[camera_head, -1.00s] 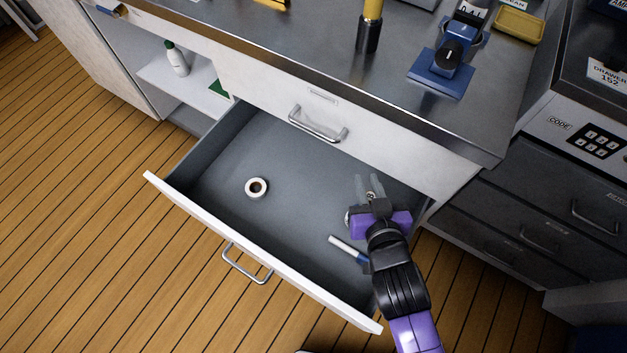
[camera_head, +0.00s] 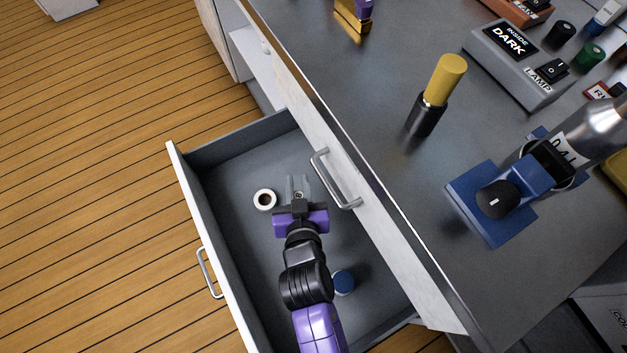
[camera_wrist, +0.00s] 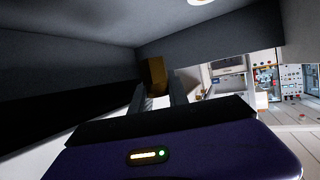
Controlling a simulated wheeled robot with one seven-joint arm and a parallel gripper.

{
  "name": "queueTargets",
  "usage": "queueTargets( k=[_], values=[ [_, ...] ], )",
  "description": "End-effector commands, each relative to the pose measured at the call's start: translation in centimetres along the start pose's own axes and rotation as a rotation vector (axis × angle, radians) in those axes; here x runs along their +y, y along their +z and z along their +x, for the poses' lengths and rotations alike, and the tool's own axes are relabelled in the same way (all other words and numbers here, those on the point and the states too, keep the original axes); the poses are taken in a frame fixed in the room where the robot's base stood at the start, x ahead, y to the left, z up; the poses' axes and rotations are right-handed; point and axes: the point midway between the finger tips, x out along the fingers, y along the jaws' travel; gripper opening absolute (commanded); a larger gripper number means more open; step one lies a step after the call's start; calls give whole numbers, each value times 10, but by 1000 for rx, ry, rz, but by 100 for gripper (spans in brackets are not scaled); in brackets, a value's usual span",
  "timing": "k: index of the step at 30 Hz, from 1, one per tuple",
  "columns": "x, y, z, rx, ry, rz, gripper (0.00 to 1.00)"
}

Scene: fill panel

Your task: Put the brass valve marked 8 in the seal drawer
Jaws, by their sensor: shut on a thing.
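The open drawer (camera_head: 174,158) has a white front and a grey inside; no label naming it is readable. My gripper (camera_head: 298,184) is over or inside the drawer, just right of a white ring (camera_head: 265,200) lying on its floor. In the wrist view, a brownish, brass-coloured piece (camera_wrist: 157,72) shows between the fingertips of my gripper (camera_wrist: 158,88), which is shut on it. It may be the brass valve, but no 8 is readable. In the head view the held piece is too small to make out.
A blue-capped item (camera_head: 344,282) lies in the drawer beside my arm. The counter (camera_head: 400,170) above carries a yellow-and-black cylinder (camera_head: 436,95), a blue fixture (camera_head: 490,203) and a grey lamp switch box (camera_head: 515,65). The drawer floor left of the ring is clear.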

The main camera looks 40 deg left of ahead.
Motion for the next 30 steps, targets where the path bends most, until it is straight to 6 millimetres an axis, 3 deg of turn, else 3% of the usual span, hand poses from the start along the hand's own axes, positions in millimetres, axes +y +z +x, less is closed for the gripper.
queueTargets(
  k=[3, 11, 18, 30],
  values=[
    [0, 24, 10, -2, 1, 0, 0],
    [1, 43, 18, 1, 2, 1, 0],
    [1, 72, 30, 1, 1, 1, 0],
    [1, 77, 32, 1, 2, 2, 0]
  ],
)
